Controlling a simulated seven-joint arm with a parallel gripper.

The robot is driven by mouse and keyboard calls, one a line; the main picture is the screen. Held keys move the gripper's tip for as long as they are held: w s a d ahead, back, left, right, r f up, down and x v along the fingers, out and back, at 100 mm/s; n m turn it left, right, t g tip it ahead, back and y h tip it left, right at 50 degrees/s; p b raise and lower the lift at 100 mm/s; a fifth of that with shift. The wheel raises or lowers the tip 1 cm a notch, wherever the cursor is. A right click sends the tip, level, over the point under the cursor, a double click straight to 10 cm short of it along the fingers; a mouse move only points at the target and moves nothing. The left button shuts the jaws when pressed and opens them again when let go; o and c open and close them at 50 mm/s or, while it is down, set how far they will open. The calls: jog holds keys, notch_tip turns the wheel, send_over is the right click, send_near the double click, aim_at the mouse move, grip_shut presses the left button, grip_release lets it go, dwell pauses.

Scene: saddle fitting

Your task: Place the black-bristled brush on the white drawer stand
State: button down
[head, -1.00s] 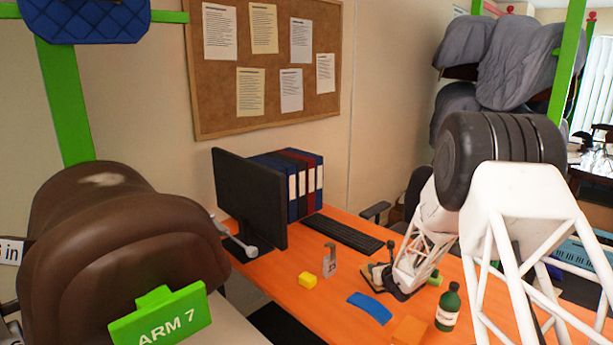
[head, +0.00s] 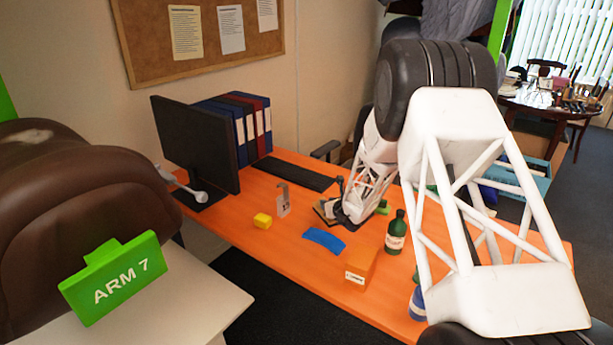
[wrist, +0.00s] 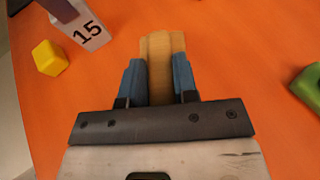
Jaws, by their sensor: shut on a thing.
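My gripper (head: 338,208) is low over the orange desk in the head view. In the wrist view its blue fingers (wrist: 158,82) are shut on a tan wooden piece (wrist: 158,50), seemingly the brush's wooden body. Its bristles are hidden from the wrist camera. In the head view the brush (head: 325,212) shows only as a small tan and dark shape at the fingers; I cannot tell if it touches the desk. A white-topped unit (head: 205,315), perhaps the drawer stand, is at the lower left below the saddle; no drawers are clear.
A monitor (head: 195,145) and brown saddle (head: 80,190) stand left. A dark gap separates desk and unit.

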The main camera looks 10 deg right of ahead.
jog(key=s+a+r+n+g+y, duration=0.1)
jog(key=s+a+n+g+y, duration=0.15)
jog(key=a, duration=0.95)
jog(key=s+a+r+n+g+y, duration=0.2)
jog(key=s+a+n+y, duration=0.2)
jog(key=a, duration=0.7)
jog(key=s+a+f+n+g+y, duration=0.1)
jog(key=s+a+f+n+g, duration=0.1)
jog(key=s+a+f, duration=0.2)
jog(key=s+a+f+n+g+y, duration=0.1)
jog(key=s+a+f+n+g, duration=0.2)
jog(key=s+a, duration=0.7)
jog(key=s+a+f+n+g+y, duration=0.1)
jog(key=s+a+f+n+g, duration=0.2)
jog(key=a, duration=1.1)
jog(key=s+f, duration=0.2)
jog(key=s, duration=0.2)
jog(key=shift+s+a+f, duration=0.15)
jog(key=shift+s+a, duration=0.15)
jog(key=shift+s, duration=0.05)
jog(key=shift+f+g, duration=0.2)
jog(key=shift+g, duration=0.05)
jog(key=shift+f, duration=3.2)
jog(key=shift+f, duration=0.6)
jog(key=c, duration=0.8)
grip_release()
